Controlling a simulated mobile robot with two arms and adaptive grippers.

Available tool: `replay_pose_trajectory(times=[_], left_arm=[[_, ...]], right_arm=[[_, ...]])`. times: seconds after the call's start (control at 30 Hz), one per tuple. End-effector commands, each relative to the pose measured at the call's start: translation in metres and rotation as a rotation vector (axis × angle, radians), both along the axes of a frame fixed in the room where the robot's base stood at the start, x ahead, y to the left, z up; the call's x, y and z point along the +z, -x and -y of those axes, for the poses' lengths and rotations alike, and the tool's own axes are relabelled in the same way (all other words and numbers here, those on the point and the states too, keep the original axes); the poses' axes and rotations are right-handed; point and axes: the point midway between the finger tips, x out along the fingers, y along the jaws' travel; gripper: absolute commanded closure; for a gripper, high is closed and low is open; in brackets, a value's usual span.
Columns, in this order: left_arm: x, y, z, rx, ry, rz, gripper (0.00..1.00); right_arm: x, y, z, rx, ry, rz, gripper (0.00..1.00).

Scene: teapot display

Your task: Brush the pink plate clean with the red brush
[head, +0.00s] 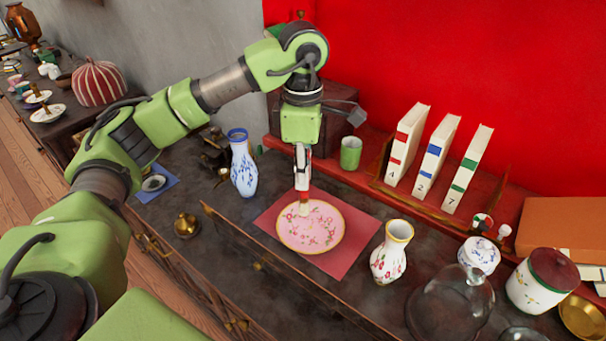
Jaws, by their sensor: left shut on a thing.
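The pink plate (318,234) with a floral pattern and gold rim lies on a dark red mat (362,226) in the middle of the dark cabinet top. My left gripper (302,184) points straight down over the plate's upper left part. It is shut on the red brush (303,197), of which a short red part and pale bristles show below the fingers. The bristle end is at or just above the plate; I cannot tell if it touches. The rest of the brush is hidden by the fingers. My right gripper is not in view.
A blue-and-white vase (243,168) stands left of the mat and a floral vase (391,254) close on its right. A glass dome (450,305) is at the front right. Books (437,155) and a green cup (350,153) stand behind. The cabinet top in front of the blue vase is mostly clear.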

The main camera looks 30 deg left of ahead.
Motion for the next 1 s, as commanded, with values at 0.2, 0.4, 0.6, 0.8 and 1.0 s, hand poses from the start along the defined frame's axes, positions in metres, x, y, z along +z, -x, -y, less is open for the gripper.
replay_pose_trajectory(times=[0.2,0.4,0.6,0.8,1.0], left_arm=[[0.000,0.000,0.000,0.000,0.000,0.000,1.00],[0.015,0.000,0.000,0.000,0.000,0.001,1.00],[0.030,0.000,0.000,0.000,-0.001,0.000,1.00],[0.029,0.000,0.000,0.000,-0.001,0.000,1.00],[0.029,0.000,0.000,0.000,-0.001,0.000,1.00]], right_arm=[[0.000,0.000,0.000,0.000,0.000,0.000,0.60],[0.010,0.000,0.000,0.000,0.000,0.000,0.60],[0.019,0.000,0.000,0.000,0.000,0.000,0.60],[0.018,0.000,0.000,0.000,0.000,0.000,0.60],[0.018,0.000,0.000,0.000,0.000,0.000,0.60]])
